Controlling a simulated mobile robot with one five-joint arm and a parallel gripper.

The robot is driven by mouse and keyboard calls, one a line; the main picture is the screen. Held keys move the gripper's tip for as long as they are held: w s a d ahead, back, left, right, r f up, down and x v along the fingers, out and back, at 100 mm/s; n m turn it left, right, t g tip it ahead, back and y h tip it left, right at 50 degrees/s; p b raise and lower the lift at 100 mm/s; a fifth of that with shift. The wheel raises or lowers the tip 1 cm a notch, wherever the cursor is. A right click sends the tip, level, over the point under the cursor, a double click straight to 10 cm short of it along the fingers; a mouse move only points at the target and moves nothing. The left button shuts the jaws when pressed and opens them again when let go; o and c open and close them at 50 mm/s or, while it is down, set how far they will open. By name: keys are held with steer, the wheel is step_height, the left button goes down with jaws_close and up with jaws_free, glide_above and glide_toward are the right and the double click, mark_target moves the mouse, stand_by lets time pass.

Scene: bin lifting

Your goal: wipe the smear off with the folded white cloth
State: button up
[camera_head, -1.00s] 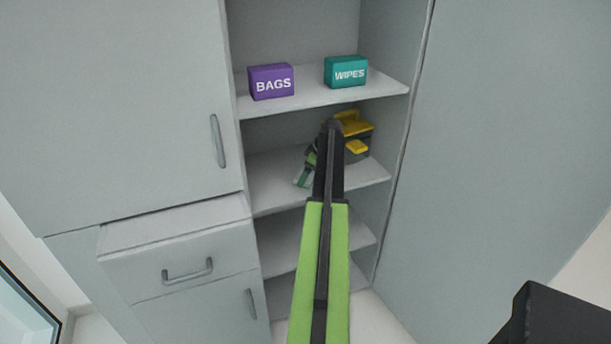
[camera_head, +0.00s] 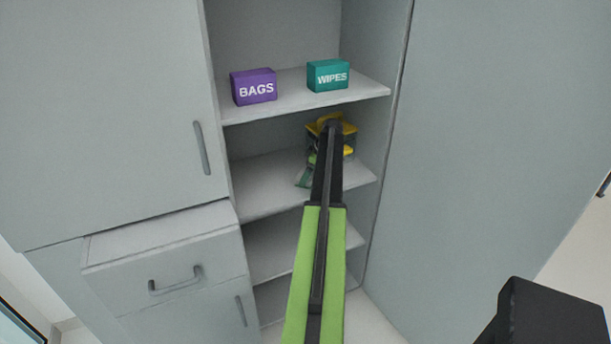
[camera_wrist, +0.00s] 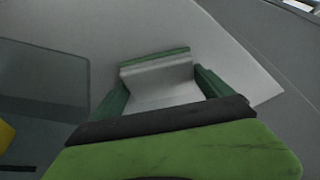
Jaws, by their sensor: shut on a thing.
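My gripper (camera_head: 305,177) reaches over the middle shelf (camera_head: 262,188) of the open cabinet, partly hidden by my own arm in the head view. In the wrist view its green fingers (camera_wrist: 160,84) are shut on a pale folded piece, which looks like the folded white cloth (camera_wrist: 158,76). The cloth lies across the gap between the fingers, with a green strip along its far edge. The pale shelf surface (camera_wrist: 195,38) lies beyond and below it. Whether the cloth touches the shelf I cannot tell. No smear can be made out in either view.
A dark grey box with yellow parts (camera_head: 345,128) stands on the same shelf, close behind my gripper. A purple BAGS box (camera_head: 254,87) and a teal WIPES box (camera_head: 328,76) stand on the shelf above. Cabinet side walls and a drawer (camera_head: 165,262) border the space.

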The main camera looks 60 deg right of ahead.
steer(key=shift+s+d, duration=0.6)
steer(key=shift+d, duration=0.2)
steer(key=shift+s+d, duration=0.55)
steer(key=shift+d, duration=0.25)
steer(key=shift+w+a, duration=1.15)
steer(key=shift+a, duration=0.4)
steer(key=shift+w+a, duration=1.1)
steer(key=shift+a, duration=0.45)
steer(key=shift+w+a, duration=1.15)
steer(key=shift+a, duration=0.4)
step_height(320, 180, up, 6)
steer(key=p, duration=0.6)
steer(key=shift+r, duration=0.1)
